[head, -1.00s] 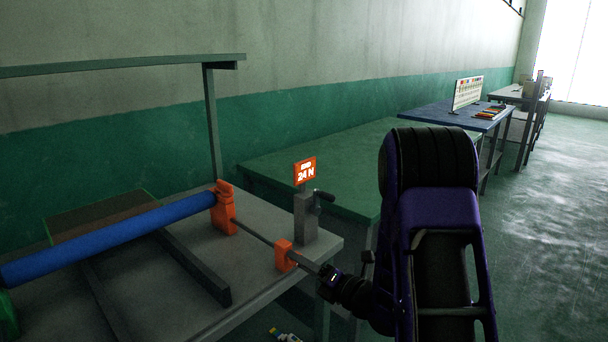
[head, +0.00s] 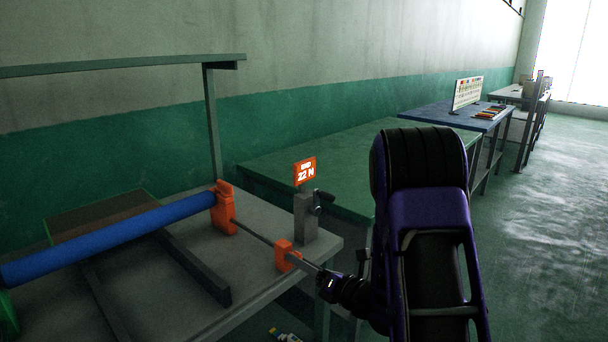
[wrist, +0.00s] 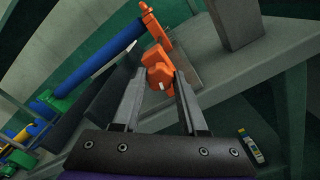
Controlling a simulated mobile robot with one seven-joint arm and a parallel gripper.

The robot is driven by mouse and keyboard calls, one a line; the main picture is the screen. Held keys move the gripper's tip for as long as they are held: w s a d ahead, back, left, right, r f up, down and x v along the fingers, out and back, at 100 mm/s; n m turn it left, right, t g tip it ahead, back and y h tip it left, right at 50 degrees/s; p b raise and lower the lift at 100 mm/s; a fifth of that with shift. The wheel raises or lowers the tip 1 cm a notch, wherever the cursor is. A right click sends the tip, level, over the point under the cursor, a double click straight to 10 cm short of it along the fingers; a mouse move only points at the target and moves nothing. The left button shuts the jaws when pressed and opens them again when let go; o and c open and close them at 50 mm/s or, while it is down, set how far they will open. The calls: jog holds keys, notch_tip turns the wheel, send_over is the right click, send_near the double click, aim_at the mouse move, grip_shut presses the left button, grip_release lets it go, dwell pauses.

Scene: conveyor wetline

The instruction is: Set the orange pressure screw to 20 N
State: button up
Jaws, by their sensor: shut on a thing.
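The orange pressure screw (wrist: 158,74) sits between my fingertips in the wrist view, with a small white mark on it. In the head view my gripper hides most of it beside the orange block (head: 284,254). My gripper (wrist: 161,80) is shut on the screw; in the head view it (head: 309,266) reaches in from the right at the bench's near right corner. The orange display (head: 305,172) on a grey post reads "END 22 N".
A blue roller (head: 110,239) lies across the grey bench (head: 262,292) to the left, with an orange bracket (head: 224,208) at its right end. A crank handle (head: 323,198) projects from the grey post. A green table (head: 330,165) stands behind.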

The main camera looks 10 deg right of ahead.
jog(key=n, duration=0.3)
dwell(0.4)
dwell(0.4)
jog(key=o, duration=0.9)
jog(key=v, duration=0.6)
